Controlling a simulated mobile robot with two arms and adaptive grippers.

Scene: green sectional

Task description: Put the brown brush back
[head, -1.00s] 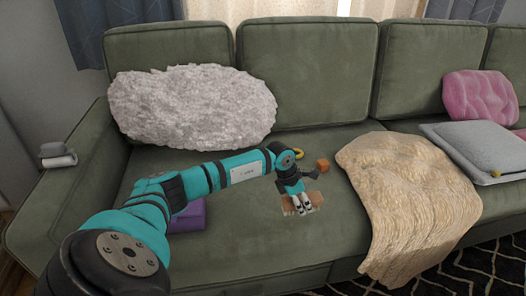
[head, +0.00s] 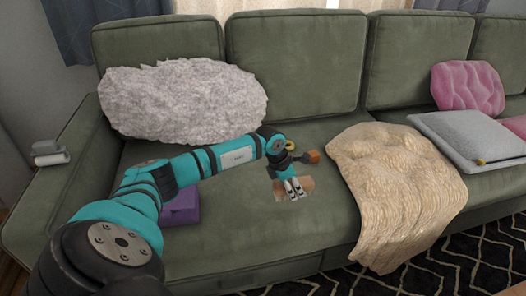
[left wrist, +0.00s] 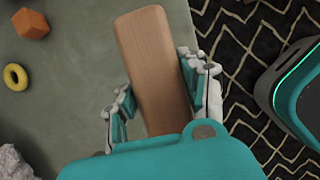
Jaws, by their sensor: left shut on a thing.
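The brown brush (left wrist: 155,62) shows in the left wrist view as a long, smooth wooden block with rounded corners. My left gripper (left wrist: 160,98) has its fingers on both long sides of the brush and is shut on it. In the head view, my left gripper (head: 293,193) points down over the sofa seat, with parts of the brush (head: 307,183) showing beside the fingers. The fingers hide its middle. I cannot tell how far the brush is above the seat. My right gripper is not in view.
An orange faceted block (head: 312,157) and a yellow ring (head: 291,145) lie close behind my gripper. A purple box (head: 181,209) is left, partly behind my arm. A beige blanket (head: 400,190) drapes over the seat at right. A fluffy pillow (head: 180,103) leans at back left.

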